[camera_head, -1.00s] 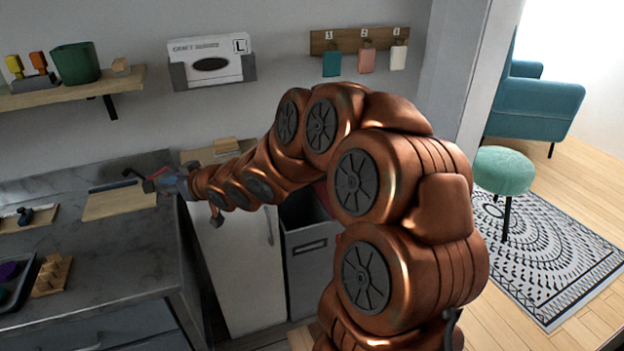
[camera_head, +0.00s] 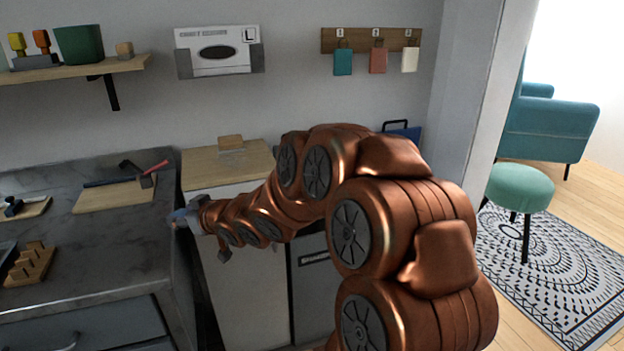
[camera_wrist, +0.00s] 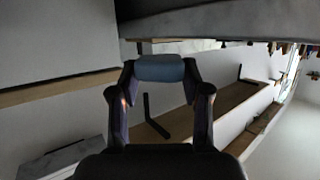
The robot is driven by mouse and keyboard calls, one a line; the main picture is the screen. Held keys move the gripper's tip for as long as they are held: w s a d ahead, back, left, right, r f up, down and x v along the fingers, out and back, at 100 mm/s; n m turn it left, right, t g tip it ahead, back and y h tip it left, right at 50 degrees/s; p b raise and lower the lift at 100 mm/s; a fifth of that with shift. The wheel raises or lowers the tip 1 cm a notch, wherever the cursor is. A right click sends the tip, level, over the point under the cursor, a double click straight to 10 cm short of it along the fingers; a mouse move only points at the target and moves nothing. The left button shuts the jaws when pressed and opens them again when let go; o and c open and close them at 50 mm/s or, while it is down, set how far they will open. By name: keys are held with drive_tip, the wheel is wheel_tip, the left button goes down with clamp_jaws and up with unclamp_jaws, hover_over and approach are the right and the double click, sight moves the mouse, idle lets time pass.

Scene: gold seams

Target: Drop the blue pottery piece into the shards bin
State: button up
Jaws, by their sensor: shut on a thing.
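My gripper (camera_wrist: 160,82) is shut on the blue pottery piece (camera_wrist: 160,67), which lies across between its two fingertips in the wrist view. In the head view my gripper (camera_head: 187,218) is by the right edge of the dark counter, with a small bit of blue at its tip. A grey bin (camera_head: 309,285) with a dark label stands on the floor behind my arm. The label is too small to read, and my arm hides the bin's opening.
The dark marble counter (camera_head: 110,245) is at left, with a wooden board (camera_head: 112,196), a hammer (camera_head: 140,173) and a wooden rack (camera_head: 30,264). A white cabinet (camera_head: 250,300) with a wooden top stands between counter and bin. A green stool (camera_head: 520,188) is at right.

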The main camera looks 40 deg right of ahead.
drive_tip(key=s+d+f+m+h, duration=0.1)
drive_tip(key=s+d+f+h, duration=0.1)
drive_tip(key=d, duration=1.2)
drive_tip(key=s+d+f+m+h, duration=0.2)
drive_tip(key=s+d+f, duration=0.1)
drive_tip(key=d, duration=1.2)
drive_tip(key=s+d+f+m+h, duration=0.2)
drive_tip(key=d, duration=1.3)
drive_tip(key=shift+s+f, duration=0.25)
drive_tip(key=shift+s, duration=0.15)
